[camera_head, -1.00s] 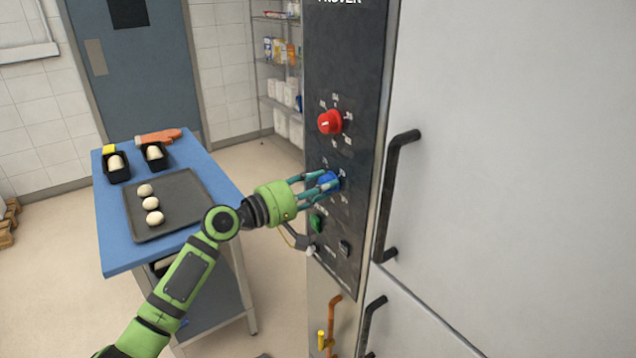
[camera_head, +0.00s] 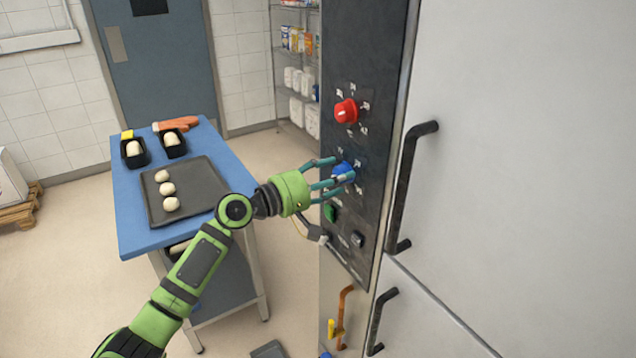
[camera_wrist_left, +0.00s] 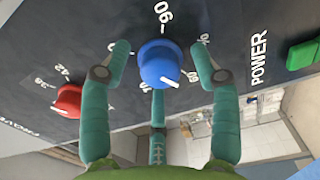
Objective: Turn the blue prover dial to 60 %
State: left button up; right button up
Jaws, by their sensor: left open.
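The blue prover dial (camera_head: 343,172) is on the dark control panel (camera_head: 368,60), below a red dial (camera_head: 346,111). My left gripper (camera_head: 338,177) is open at the blue dial, with its fingers spread around it. In the left wrist view the blue dial (camera_wrist_left: 160,65) sits between the teal fingers of the gripper (camera_wrist_left: 160,48), with gaps on both sides. Its white pointer line faces the lower right there, away from the large number printed above the dial. Some scale numbers are hidden by the fingers. My right gripper is not in view.
A green switch (camera_head: 331,213) and a dark switch (camera_head: 357,239) are below the dial. A black door handle (camera_head: 407,185) stands out right of the panel. A blue table (camera_head: 135,220) with a dough tray (camera_head: 210,185) is at the left.

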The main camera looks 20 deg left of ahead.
pick_arm(q)
jog(key=v, duration=1.1)
jog(key=shift+s, duration=0.15)
jog(key=w+a+f+n+g+y+b, duration=0.1)
jog(key=a+f+y, duration=0.2)
jog(key=f, duration=0.9)
jog(key=a+f+y+b, duration=0.1)
jog(key=a+f+y, duration=0.2)
jog(key=f, duration=0.9)
jog(key=s+f+m+g+y+b, duration=0.15)
jog(key=s+f, duration=0.35)
jog(key=f, duration=0.7)
jog(key=s+f+m+g+y, duration=0.1)
jog(key=s+f+g+y, duration=0.3)
jog(key=f, duration=0.8)
jog(key=s+d+f+m+g+b, duration=0.25)
jog(key=s+f+m, duration=0.25)
jog(key=s+f, duration=1.35)
jog(key=s+d+f+m+g, duration=0.1)
jog(key=s+d+f+m, duration=0.1)
jog(key=s, duration=0.5)
jog(key=s+d+f+m+g, duration=0.1)
jog(key=s+d+f+m, duration=0.1)
jog(key=s, duration=0.5)
jog(key=s+d+f+m+g, duration=0.1)
jog(key=s+d+m+g, duration=0.1)
jog(key=s, duration=0.5)
jog(key=shift+d+f+m+b, duration=0.3)
jog(key=shift+d+f+m, duration=0.05)
jog(key=shift+f, duration=0.05)
